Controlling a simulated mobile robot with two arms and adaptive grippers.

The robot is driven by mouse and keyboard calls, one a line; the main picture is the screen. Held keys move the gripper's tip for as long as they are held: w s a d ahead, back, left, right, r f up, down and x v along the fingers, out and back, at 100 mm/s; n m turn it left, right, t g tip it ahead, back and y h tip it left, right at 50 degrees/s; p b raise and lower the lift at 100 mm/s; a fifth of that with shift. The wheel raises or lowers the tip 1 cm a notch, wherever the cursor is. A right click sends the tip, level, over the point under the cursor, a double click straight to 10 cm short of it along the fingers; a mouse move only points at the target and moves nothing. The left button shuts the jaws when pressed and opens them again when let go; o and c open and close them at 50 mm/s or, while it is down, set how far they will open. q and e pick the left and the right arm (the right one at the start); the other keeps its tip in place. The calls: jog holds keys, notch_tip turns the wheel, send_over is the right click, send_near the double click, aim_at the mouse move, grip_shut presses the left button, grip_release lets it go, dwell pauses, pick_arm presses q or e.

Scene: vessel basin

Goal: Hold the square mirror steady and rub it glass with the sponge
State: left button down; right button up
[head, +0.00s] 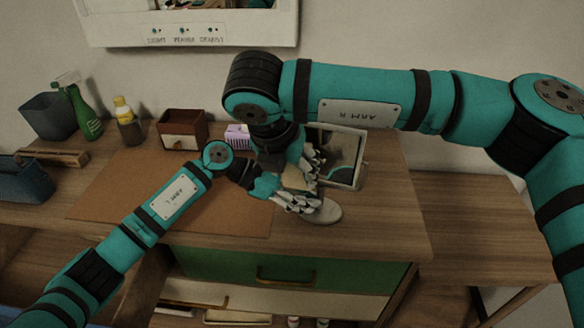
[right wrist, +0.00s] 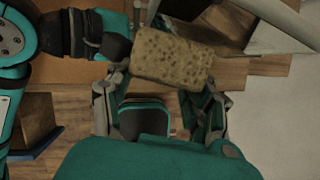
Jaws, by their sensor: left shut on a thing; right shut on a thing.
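The square mirror (head: 346,146) stands tilted in a pale frame on a round grey base (head: 322,212) at the right of the desk. My left gripper (head: 303,203) is shut low at the mirror's stand, just above the base; the exact contact is hidden. My right gripper (head: 312,168) is above it, in front of the glass, shut on the tan, porous sponge (right wrist: 170,57). In the right wrist view the sponge spans the fingertips, and a pale bar of the mirror frame (right wrist: 278,17) passes close by. Whether the sponge touches the glass cannot be told.
A brown mat (head: 120,195) covers the desk's middle. Behind it stand a small drawer box (head: 182,129), a purple-and-white box (head: 238,136), a yellow-capped bottle (head: 128,124), a green spray bottle (head: 84,115) and a grey bin (head: 47,116). A wall cabinet (head: 190,30) hangs above.

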jog(key=shift+w, duration=0.3)
jog(key=shift+s+d, duration=0.8)
jog(key=shift+d, duration=3.35)
jog(key=shift+w+a, duration=0.35)
jog(key=shift+a, duration=1)
jog(key=shift+w+a, duration=0.4)
jog(key=shift+a, duration=0.9)
jog(key=shift+w+a, duration=0.35)
jog(key=shift+a, duration=1)
jog(key=s+d, duration=0.1)
jog(key=d, duration=0.7)
jog(key=shift+s, duration=0.2)
jog(key=shift+w+a, duration=0.35)
jog(key=shift+a, duration=0.95)
jog(key=shift+w+a, duration=0.4)
jog(key=shift+a, duration=0.9)
jog(key=shift+w+a, duration=0.35)
jog(key=shift+a, duration=0.95)
jog(key=shift+s+a, duration=0.1)
